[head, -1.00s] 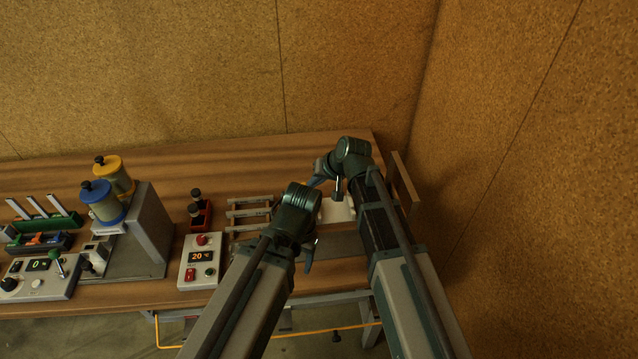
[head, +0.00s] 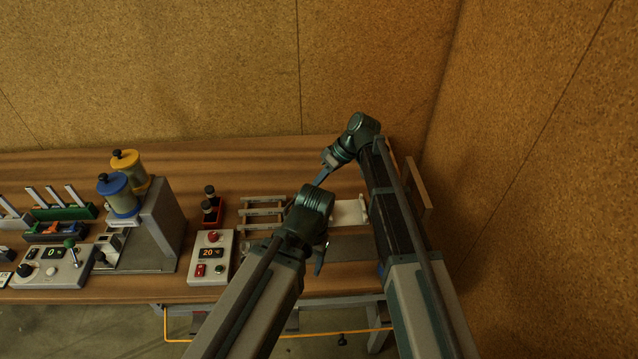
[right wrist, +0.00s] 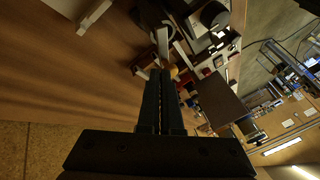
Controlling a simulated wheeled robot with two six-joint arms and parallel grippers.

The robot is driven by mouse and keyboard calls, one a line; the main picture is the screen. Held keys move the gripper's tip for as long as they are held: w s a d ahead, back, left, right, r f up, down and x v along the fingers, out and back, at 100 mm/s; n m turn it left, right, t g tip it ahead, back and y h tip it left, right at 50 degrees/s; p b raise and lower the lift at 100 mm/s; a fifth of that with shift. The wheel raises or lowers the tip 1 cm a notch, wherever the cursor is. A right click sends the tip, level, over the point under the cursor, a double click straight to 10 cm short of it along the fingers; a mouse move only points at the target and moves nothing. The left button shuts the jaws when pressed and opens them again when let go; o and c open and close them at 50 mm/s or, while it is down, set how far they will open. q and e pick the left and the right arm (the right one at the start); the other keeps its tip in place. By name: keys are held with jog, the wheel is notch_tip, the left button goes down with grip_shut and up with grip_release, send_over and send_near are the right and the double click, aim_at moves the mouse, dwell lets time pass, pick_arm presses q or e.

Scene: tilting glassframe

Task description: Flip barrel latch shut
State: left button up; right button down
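I cannot make out the barrel latch in either view. A frame of pale rails (head: 262,213) lies on the bench, partly behind my left arm. My left gripper (head: 320,262) points down over the bench's front right part. Its fingers are mostly hidden by its own wrist, so its opening does not show.
A white control box (head: 211,258) with a red button stands left of the rails. A red block with black knobs (head: 211,210) is behind it. Blue (head: 120,195) and yellow canisters stand further left. A white sheet (head: 349,212) lies beside my right arm; an upright board (head: 418,190) is at the bench's right end.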

jog(key=shift+s+a, duration=0.3)
jog(key=shift+a, duration=0.1)
jog(key=shift+s+d, duration=0.15)
jog(key=shift+s, duration=0.05)
jog(key=shift+s+d, duration=0.3)
jog(key=shift+d, duration=0.05)
dwell(0.4)
jog(key=shift+w, duration=0.15)
